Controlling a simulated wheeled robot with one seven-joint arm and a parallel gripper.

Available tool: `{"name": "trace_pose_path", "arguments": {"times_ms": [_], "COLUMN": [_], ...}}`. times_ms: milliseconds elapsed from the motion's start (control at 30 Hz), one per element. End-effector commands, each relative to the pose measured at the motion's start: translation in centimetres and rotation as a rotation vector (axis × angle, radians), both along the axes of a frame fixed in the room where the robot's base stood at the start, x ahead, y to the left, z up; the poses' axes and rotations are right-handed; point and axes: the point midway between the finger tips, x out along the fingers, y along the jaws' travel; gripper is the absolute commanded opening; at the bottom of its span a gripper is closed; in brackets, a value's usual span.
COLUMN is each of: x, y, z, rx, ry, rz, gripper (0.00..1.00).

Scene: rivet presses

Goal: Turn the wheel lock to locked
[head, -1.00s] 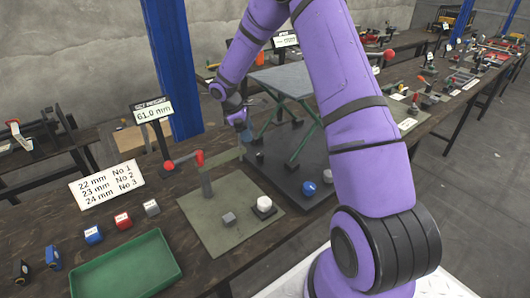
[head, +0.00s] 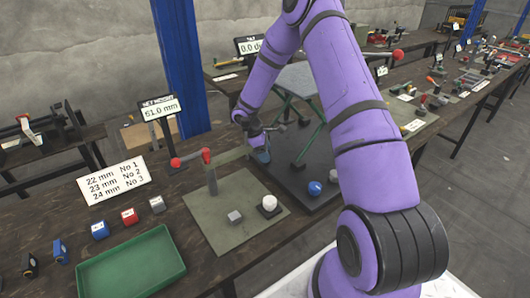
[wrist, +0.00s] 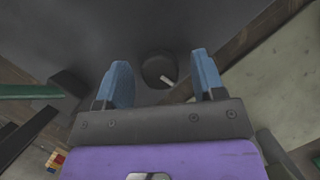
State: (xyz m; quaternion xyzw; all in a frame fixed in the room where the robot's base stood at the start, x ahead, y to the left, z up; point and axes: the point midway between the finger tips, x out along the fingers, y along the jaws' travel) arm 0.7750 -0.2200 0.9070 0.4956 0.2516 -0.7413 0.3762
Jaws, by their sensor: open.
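In the wrist view a dark round knob with a white pointer (wrist: 158,70), which looks like the wheel lock, lies on a dark surface just beyond my fingertips. My gripper (wrist: 159,80) is open, with one blue finger on each side of the knob in the picture; I cannot tell the height gap. In the head view my gripper (head: 262,155) points down at the left side of the lift table (head: 305,80), low over its dark base plate (head: 300,190). The knob is hidden there behind my gripper.
A blue ball knob (head: 315,188) and a white one stand at the plate's front. A press with a red-tipped handle (head: 206,156) stands to the left on a green-grey mat (head: 225,235). A green tray (head: 130,265) lies at front left. A green leg (wrist: 30,91) is left of my fingers.

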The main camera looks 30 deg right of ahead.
Motion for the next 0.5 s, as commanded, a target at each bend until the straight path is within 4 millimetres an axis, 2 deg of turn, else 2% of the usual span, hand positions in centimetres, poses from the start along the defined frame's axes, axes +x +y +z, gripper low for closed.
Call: {"name": "trace_pose_path", "arguments": {"times_ms": [100,300,500], "x": [0.0,0.0,0.03], "y": [0.0,0.0,-0.04], "z": [0.02,0.03,0.04], "rx": [0.0,0.0,-0.002], "ry": [0.0,0.0,0.001], "rz": [0.0,0.0,-0.04], "gripper": [0.6,0.14,0.14]}}
